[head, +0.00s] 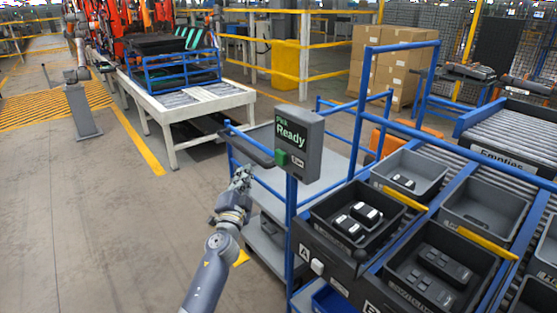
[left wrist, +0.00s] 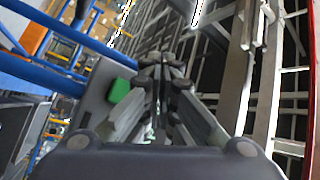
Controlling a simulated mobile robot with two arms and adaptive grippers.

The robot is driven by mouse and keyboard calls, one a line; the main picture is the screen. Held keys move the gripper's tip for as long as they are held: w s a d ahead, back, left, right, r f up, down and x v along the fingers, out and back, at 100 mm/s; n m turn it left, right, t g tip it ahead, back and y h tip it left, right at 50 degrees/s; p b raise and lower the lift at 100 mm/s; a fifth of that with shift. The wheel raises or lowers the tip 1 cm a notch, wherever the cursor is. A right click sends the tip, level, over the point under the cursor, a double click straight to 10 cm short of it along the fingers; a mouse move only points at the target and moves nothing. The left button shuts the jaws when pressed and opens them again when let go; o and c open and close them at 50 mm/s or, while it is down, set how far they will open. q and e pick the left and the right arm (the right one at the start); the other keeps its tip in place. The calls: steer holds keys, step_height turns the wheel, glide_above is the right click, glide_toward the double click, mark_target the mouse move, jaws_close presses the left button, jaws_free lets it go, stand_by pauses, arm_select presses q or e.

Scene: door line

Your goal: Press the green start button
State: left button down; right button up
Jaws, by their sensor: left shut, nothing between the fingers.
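The green start button (head: 282,158) sits on the left side of a grey panel box (head: 311,152). The box's screen reads "Pick Ready", and it is mounted on a blue post. In the left wrist view the green button (left wrist: 120,90) shows just left of the fingers. My left gripper (head: 243,172) is shut and empty, to the left of the button and a little lower in the head view. Its fingertips (left wrist: 161,62) are together. I cannot tell the exact gap to the button; no contact is visible. My right gripper is not in view.
A blue-framed cart with grey shelves (head: 262,205) stands behind the panel. A white roller table (head: 200,100) stands further back.

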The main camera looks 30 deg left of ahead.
mark_target(281, 158)
arm_select(q)
steer(key=w+d+b, duration=0.2)
steer(key=w+d, duration=0.1)
steer(key=w, duration=0.4)
steer(key=shift+w, duration=0.15)
steer(key=shift+b, duration=0.3)
stand_by(1.0)
steer(key=shift+w+d, duration=0.2)
steer(key=shift+w, duration=0.2)
steer(key=shift+w+d+b, duration=0.2)
steer(key=shift+w+b, duration=0.3)
steer(key=shift+b, duration=0.1)
stand_by(0.8)
steer(key=shift+s, duration=0.1)
steer(key=shift+s+a+p, duration=0.35)
steer(key=shift+s+p, duration=0.05)
steer(key=shift+s, duration=0.4)
